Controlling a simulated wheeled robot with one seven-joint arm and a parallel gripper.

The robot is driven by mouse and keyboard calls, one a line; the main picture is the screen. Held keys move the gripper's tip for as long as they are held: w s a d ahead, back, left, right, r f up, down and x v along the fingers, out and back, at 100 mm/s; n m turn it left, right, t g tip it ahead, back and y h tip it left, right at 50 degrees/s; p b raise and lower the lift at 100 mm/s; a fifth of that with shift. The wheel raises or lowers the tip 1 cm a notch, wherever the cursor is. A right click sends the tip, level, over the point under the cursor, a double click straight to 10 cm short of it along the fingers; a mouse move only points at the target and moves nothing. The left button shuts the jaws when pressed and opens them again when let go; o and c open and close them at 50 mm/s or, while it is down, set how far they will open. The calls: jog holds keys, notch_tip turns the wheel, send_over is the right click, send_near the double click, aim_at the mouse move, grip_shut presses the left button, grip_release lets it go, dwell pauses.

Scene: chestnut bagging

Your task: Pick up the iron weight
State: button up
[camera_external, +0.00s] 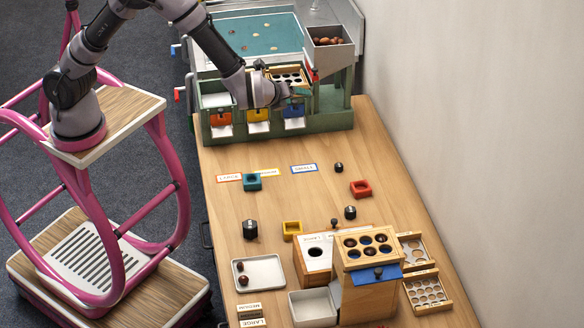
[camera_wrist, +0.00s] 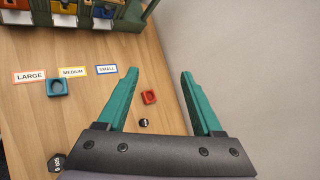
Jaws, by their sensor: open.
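Several dark iron weights stand on the wooden table. A larger one (camera_external: 250,229) is at the left, a medium one (camera_external: 350,212) right of centre, and a small one (camera_external: 339,167) farther back. In the wrist view, one weight (camera_wrist: 144,122) shows between the finger bases and a larger one (camera_wrist: 58,162) at lower left; the small one is not visible there.
A teal square ring (camera_external: 252,182), red ring (camera_external: 361,188) and yellow ring (camera_external: 292,230) lie among the weights. The green bin unit (camera_external: 335,119) spans the back. A wooden sorter box (camera_external: 368,297), white tray (camera_external: 259,272) and sizing plates (camera_external: 427,292) crowd the front. A wall borders the right.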

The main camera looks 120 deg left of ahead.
jog(key=w+a+f+m+y, duration=0.15)
jog(key=a+f+m, duration=0.4)
jog(key=f, duration=0.85)
jog(key=m+t, duration=0.2)
jog(key=m, duration=0.2)
send_near(336, 167)
jog(key=x, duration=0.3)
jog(key=shift+a, duration=0.25)
jog(key=shift+x, duration=3)
jog(key=shift+f, duration=0.1)
grip_shut()
